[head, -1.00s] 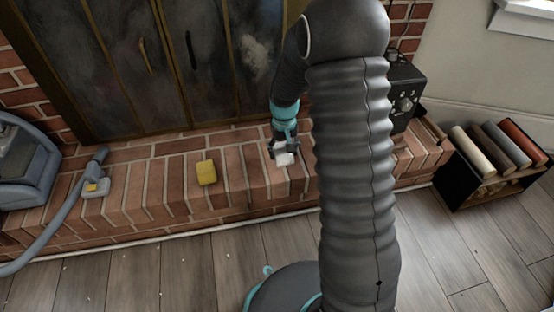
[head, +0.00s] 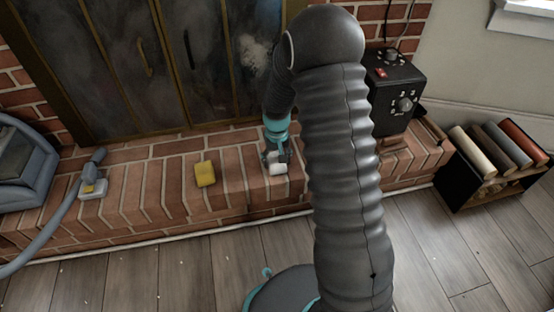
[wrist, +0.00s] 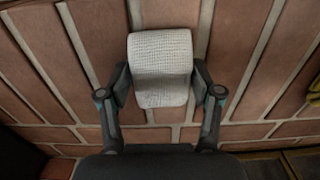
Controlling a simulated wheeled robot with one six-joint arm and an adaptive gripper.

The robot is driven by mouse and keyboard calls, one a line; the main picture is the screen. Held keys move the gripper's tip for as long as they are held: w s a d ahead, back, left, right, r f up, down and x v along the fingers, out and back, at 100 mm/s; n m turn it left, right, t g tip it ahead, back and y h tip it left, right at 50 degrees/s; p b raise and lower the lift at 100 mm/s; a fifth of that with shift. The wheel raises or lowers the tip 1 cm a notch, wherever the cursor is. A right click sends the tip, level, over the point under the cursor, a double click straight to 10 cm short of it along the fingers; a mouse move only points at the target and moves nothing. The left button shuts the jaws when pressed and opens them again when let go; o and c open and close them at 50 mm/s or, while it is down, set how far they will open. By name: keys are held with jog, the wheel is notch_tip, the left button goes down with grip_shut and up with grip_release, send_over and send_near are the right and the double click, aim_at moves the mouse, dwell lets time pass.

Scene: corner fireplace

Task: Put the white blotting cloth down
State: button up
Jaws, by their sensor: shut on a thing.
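The white blotting cloth (wrist: 160,66) is a folded, waffle-textured pad between the two fingers of my gripper (wrist: 160,88) in the wrist view. My gripper is shut on it, one finger at each side. In the head view the cloth (head: 277,169) shows as a small white block at the end of my gripper (head: 276,157), low over the brick hearth (head: 232,180). I cannot tell whether the cloth touches the bricks.
A yellow sponge (head: 205,173) lies on the hearth to the left. Further left are a grey hose nozzle (head: 93,187) and a blue-grey machine (head: 25,165). A black control box (head: 395,95) stands right, behind my arm. Bricks around the cloth are clear.

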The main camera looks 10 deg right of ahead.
jog(key=o, duration=1.1)
notch_tip(320, 180, up, 12)
jog(key=p, duration=0.3)
notch_tip(320, 180, up, 8)
jog(key=t, duration=0.1)
send_over(277, 159)
jog(key=s, duration=0.4)
jog(key=s+r+t, duration=0.2)
jog(key=s+r, duration=0.4)
jog(key=s, duration=0.6)
jog(key=s+r+t, duration=0.2)
jog(key=s+r, duration=0.5)
jog(key=s, duration=0.6)
jog(key=shift+d+t+b, duration=0.3)
jog(key=shift+d, duration=0.15)
jog(key=shift+s, duration=0.1)
